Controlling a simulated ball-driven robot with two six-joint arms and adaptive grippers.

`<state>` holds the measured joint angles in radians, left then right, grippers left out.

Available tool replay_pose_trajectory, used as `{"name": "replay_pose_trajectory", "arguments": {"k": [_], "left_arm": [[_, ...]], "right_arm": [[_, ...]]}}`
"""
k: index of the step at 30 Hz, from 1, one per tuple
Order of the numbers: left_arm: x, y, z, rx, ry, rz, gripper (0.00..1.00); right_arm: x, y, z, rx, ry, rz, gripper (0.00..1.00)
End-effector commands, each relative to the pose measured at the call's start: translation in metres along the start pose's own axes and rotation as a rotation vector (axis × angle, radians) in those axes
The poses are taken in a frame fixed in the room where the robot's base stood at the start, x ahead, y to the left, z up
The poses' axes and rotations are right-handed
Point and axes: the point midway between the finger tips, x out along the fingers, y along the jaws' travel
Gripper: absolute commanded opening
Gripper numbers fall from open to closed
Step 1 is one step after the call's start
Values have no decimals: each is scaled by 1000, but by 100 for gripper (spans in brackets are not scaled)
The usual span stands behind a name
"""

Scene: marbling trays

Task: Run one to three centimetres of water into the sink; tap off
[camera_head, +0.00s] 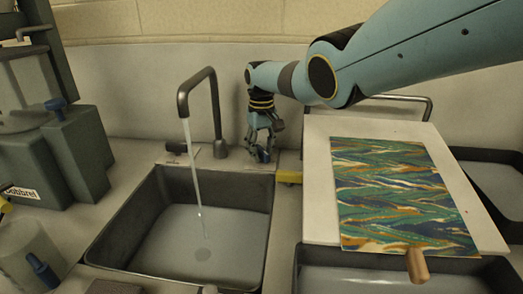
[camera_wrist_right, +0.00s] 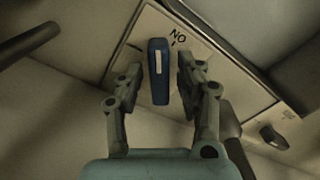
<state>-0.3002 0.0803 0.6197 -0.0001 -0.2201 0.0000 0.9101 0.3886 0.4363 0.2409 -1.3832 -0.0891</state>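The dark grey sink (camera_head: 119,216) holds a shallow pool of water (camera_head: 190,250) on its floor. A stream (camera_head: 196,180) runs into it from the dark gooseneck tap (camera_head: 216,115). My right gripper (camera_head: 262,149) is low over the counter right of the tap, around a blue lever (camera_head: 264,156). In the right wrist view the blue lever (camera_wrist_right: 159,85) stands between the open fingers (camera_wrist_right: 155,82), with a gap on each side. Lettering that reads like "NO" is on the plate (camera_wrist_right: 205,50) beside it. My left gripper is out of view.
A pale board with a marbled green, blue and gold sheet (camera_head: 395,195) leans over trays at the right. A wooden peg (camera_head: 416,265) is at its lower edge. A grey machine (camera_head: 60,155) and a pale container with a blue clip (camera_head: 40,265) stand left of the sink.

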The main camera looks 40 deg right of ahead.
Motion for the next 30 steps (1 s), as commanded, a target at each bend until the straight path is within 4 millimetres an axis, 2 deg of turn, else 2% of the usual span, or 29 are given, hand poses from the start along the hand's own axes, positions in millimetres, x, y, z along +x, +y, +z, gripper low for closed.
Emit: {"name": "replay_pose_trajectory", "arguments": {"k": [1, 6, 8, 20, 30], "left_arm": [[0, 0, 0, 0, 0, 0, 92], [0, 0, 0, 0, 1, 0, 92], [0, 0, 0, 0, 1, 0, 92], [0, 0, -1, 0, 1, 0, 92], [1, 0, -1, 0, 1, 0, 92]], "right_arm": [[0, 0, 0, 0, 0, 0, 28], [0, 0, 0, 0, -1, 0, 6], [0, 0, 0, 0, -1, 0, 0], [0, 0, 0, -46, -1, 0, 0], [1, 0, 0, -279, -1, 0, 0]]}}
